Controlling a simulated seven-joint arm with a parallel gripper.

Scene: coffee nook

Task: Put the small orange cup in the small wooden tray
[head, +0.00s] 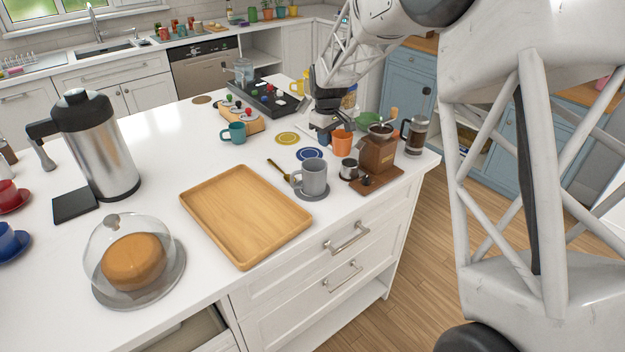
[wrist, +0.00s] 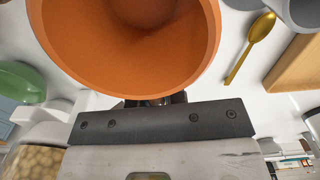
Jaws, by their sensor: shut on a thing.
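The small orange cup (head: 342,144) is at my gripper (head: 325,136), near the right end of the white counter. In the wrist view the cup (wrist: 135,65) fills the upper middle, its open mouth facing the camera. My gripper (wrist: 158,101) is shut on the near side of its wall; the fingertips are mostly hidden by the cup. I cannot tell whether its base touches the counter. An empty wooden tray (head: 245,213) lies at the counter's front, left of the cup; a wooden edge (wrist: 295,68) shows at right in the wrist view.
A grey mug (head: 313,178) on a coaster and a gold spoon (head: 279,170) lie between cup and tray. A teal mug (head: 234,133) stands behind the tray.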

